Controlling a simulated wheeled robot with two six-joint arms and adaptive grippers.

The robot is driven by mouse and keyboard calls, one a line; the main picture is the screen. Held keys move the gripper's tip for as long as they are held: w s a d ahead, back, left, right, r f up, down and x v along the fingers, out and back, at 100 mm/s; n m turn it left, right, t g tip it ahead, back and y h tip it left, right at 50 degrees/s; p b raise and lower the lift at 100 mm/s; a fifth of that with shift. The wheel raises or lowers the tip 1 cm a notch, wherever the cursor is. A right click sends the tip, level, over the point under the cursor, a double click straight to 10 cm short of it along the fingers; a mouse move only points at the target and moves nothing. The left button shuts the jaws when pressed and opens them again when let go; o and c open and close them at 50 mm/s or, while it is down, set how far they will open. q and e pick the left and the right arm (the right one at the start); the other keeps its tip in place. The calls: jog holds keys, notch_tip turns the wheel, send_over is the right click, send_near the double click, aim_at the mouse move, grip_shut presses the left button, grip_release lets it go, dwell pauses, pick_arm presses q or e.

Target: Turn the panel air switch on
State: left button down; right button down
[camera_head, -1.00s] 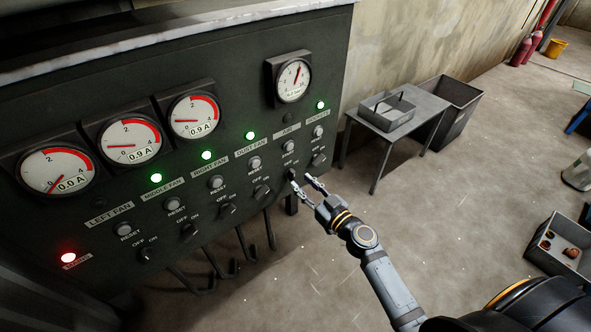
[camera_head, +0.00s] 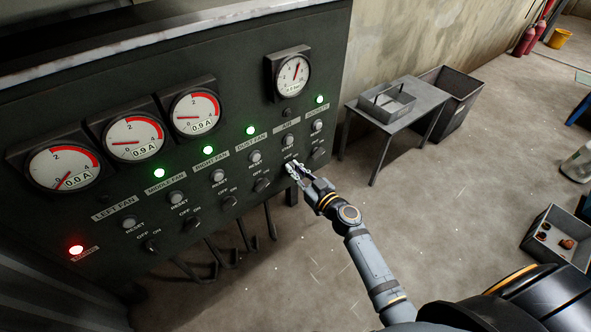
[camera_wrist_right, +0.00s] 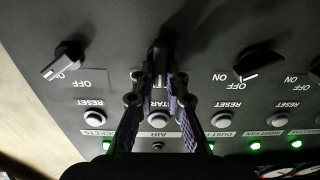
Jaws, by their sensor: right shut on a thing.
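The dark panel (camera_head: 130,190) carries a row of rotary switches marked OFF and ON. My right gripper (camera_head: 293,168) is at the AIR column, with its fingers at the panel face. In the right wrist view, the gripper (camera_wrist_right: 158,78) has its fingers on both sides of the black air switch knob (camera_wrist_right: 158,52) and is shut on it. The fingers hide the OFF and ON marks and most of the knob. The air lamp (camera_wrist_right: 158,146) below the AIR label is dark. My left gripper is not in view.
Several green lamps and one red lamp (camera_head: 76,250) glow. A small table (camera_head: 407,108) with a tray stands right of the panel. The floor between is clear.

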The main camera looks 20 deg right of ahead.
jog(key=shift+w+d+f+m+b, duration=0.15)
jog(key=shift+m+b, duration=0.7)
jog(key=shift+m, duration=1.1)
jog(key=shift+d+m+b, duration=0.2)
jog(key=shift+m+b, duration=0.7)
jog(key=shift+m, duration=1.1)
jog(key=shift+w+d+f+m+b, duration=0.15)
jog(key=shift+m+b, duration=0.7)
jog(key=shift+m, duration=1.1)
jog(key=shift+s+r, duration=0.1)
jog(key=c, duration=1.4)
grip_release()
jog(key=shift+o, duration=0.2)
